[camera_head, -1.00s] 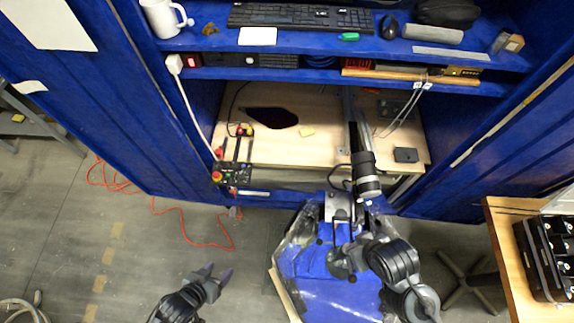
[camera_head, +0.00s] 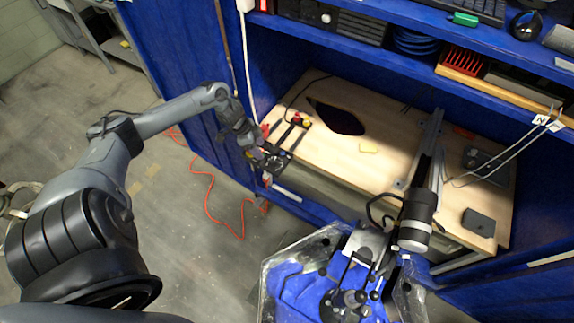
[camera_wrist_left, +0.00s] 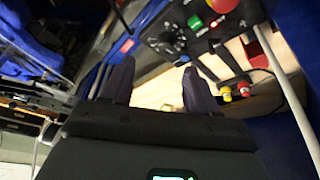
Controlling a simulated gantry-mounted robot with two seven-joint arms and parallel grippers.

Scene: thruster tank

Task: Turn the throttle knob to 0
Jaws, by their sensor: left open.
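The throttle control panel (camera_head: 279,160) is a black box at the front left edge of the wooden bench, partly hidden by my left gripper in the head view. In the left wrist view, the panel (camera_wrist_left: 200,42) shows a black round knob (camera_wrist_left: 168,41) with pale marks around it; its setting is too small to read. My left gripper (camera_head: 257,158) is at the panel in the head view. In the left wrist view, the left gripper's dark fingers (camera_wrist_left: 157,78) are apart and empty, with the knob beyond and between them. I cannot tell whether they touch anything.
A red button (camera_wrist_left: 222,5) and a green button (camera_wrist_left: 195,22) sit close to the knob. A white cable (camera_head: 246,70) hangs beside the panel. Blue cabinet walls (camera_head: 178,65) surround the bench (camera_head: 345,160). The tank (camera_head: 300,285) stands in front.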

